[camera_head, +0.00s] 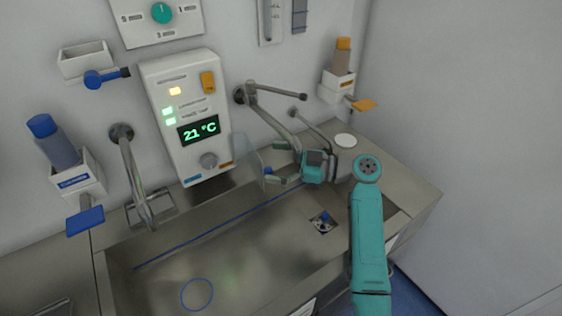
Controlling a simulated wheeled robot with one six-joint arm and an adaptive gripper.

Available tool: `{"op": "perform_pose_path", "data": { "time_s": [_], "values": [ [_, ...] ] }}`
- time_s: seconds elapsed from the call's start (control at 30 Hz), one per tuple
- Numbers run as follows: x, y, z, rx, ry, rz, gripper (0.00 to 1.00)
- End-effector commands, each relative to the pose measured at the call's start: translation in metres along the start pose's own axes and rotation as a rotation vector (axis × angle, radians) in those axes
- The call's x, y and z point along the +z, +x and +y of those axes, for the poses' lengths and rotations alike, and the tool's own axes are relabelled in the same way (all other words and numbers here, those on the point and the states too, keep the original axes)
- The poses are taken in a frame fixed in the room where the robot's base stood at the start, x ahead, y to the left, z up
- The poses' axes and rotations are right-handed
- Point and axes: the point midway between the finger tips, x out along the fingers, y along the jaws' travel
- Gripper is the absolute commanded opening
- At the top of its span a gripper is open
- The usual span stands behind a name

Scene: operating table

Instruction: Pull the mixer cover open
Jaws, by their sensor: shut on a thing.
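The mixer (188,92) is a pale wall box with a green "21 °C" display, small lit buttons and a grey knob. Its clear cover (245,153) is a faint see-through panel that stands out from the box's lower right edge, so the display and knob are uncovered. My gripper (267,163), teal and grey, reaches in from the right above the sink. It is shut on the cover near its outer edge, with one finger above and one below in the picture. The exact contact is too small to make out.
A metal sink (160,256) with a drain (323,222) lies below. A tap (133,172) is left of the mixer; a jointed wall pipe (272,117) is close above my gripper. Dispensers with blue (55,142) and orange (341,60) tops flank the area.

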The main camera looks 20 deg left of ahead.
Motion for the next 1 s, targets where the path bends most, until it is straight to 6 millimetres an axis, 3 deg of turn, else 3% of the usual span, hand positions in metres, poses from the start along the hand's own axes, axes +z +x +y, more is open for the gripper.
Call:
{"op": "perform_pose_path", "data": {
  "time_s": [0.67,1.0],
  "values": [
    [0.0035,-0.0006,-0.0001,0.004,0.004,-0.002,0.47],
    [0.0026,-0.0043,0.0000,0.005,0.003,-0.002,0.47]
  ]
}}
